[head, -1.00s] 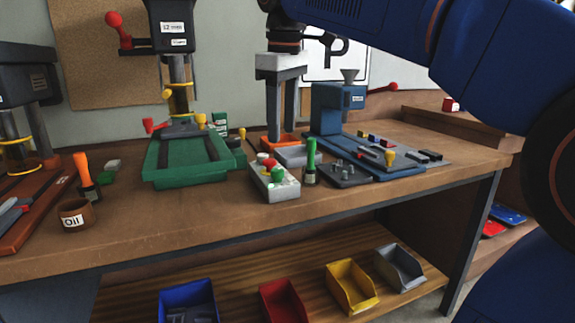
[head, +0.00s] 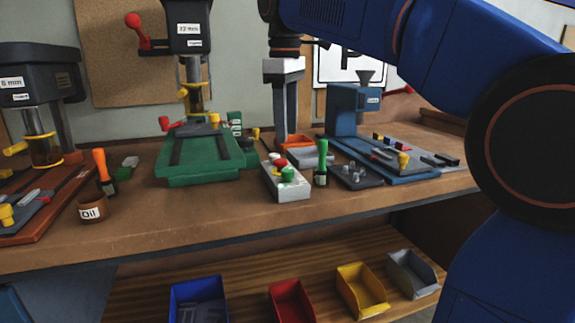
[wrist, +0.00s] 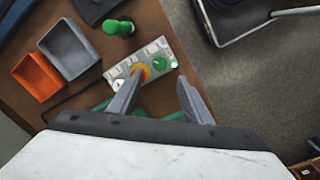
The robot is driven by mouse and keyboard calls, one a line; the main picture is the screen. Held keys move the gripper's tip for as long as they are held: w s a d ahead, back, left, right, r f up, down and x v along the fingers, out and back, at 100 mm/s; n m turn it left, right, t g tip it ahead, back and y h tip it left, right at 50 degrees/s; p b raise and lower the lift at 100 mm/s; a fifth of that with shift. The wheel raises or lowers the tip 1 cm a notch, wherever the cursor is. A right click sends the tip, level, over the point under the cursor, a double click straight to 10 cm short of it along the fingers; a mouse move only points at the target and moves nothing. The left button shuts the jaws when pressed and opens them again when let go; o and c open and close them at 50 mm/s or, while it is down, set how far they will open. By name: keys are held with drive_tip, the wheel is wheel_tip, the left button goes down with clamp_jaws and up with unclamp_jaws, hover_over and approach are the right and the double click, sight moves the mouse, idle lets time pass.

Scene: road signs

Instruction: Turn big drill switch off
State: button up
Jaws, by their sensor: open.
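The green drill press (head: 205,155) stands mid-table, with a black head (head: 190,20) and a label I cannot read fully. A light grey switch box (head: 287,187) lies in front of it on the table. It has a red button (head: 277,160) and a green knob (head: 288,174). My gripper (head: 286,135) hangs open and empty above the table. In the wrist view, my gripper (wrist: 161,77) has its left finger over the box (wrist: 155,52), partly hiding the red button (wrist: 142,70) on its yellow base. The green knob (wrist: 159,62) lies between the fingers' lines. Contact cannot be told.
A green-handled tool (head: 321,163) stands right of the box. Orange (head: 297,142) and grey (wrist: 68,48) bins lie near it. A blue machine (head: 352,112) stands to the right, an oil pot (head: 92,209) and smaller drill (head: 40,80) to the left.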

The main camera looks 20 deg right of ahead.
sight(288, 170)
drive_tip(key=f, duration=1)
drive_tip(key=shift+w+d, duration=0.15)
drive_tip(key=shift+w, duration=0.05)
drive_tip(key=c, duration=1.1)
